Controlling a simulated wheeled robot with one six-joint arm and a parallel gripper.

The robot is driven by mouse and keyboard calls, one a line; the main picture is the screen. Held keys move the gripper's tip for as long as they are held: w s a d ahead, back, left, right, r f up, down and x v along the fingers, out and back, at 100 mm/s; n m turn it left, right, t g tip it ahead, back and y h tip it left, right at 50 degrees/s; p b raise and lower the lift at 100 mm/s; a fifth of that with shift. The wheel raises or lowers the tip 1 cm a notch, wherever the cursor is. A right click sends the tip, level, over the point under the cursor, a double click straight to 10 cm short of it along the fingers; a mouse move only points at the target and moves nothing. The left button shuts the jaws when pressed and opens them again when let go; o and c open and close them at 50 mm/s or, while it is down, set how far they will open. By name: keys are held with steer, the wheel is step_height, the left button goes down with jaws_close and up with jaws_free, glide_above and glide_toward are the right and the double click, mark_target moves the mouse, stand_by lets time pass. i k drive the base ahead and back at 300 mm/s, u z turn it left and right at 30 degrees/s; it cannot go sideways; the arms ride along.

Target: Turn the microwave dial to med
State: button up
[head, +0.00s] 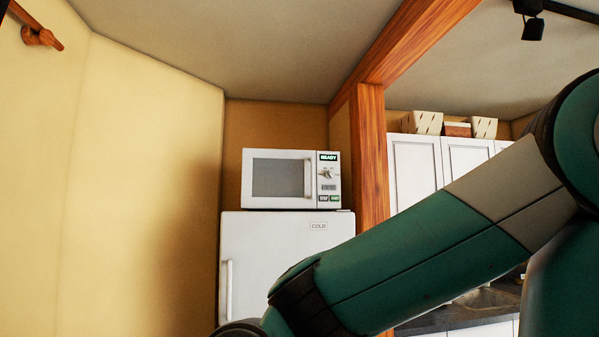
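A white microwave (277,178) stands on top of a white fridge in the head view, with its door shut. Its control panel is on the right side, with a lit green READY display at the top. The dial (326,174) is just below the display; its markings are too small to read, so I cannot tell its setting. Buttons sit below the dial. My arm crosses the lower right of the view, in front of the fridge and below the microwave. My gripper is not in view.
The fridge (260,245) bears a COLD label and has a handle at its left. A wooden post (371,150) stands right of the microwave. White cabinets (415,170) with baskets on top are beyond it. A yellow wall (140,180) is at left.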

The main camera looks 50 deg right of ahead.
mark_target(328, 174)
steer(key=z, duration=0.9)
steer(key=i, duration=0.95)
steer(key=z, duration=0.3)
